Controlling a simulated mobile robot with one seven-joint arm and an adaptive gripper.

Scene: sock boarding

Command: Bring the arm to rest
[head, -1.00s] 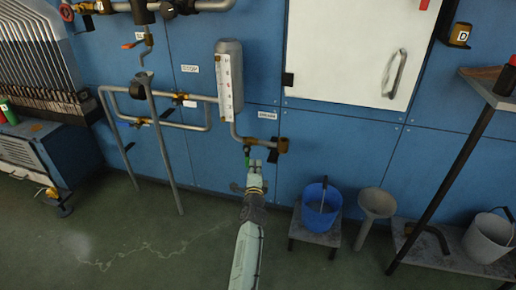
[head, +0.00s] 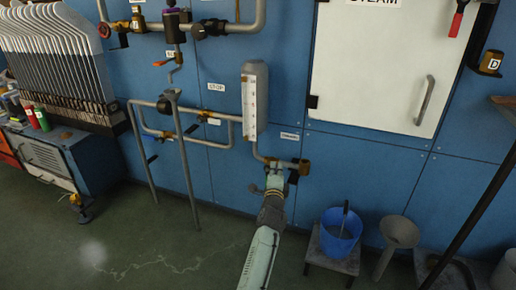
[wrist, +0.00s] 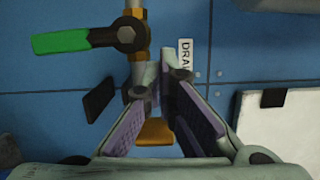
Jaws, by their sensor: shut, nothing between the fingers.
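My gripper (head: 274,178) is at the end of my pale arm, which reaches up from the bottom of the head view toward the blue wall. It is just below the brass-ended drain pipe fitting (head: 296,164). In the wrist view the two purple-padded fingers (wrist: 164,82) converge at their tips and hold nothing. Beyond them are a valve with a green handle (wrist: 60,43) and a partly hidden label (wrist: 185,55). A brass part (wrist: 155,132) shows between the fingers. I cannot tell whether the fingers touch the pipework.
A sight-glass cylinder (head: 249,98) and pipes are on the wall above. A pipe stand (head: 188,165) is to the left. Open floor (head: 110,240) lies front left.

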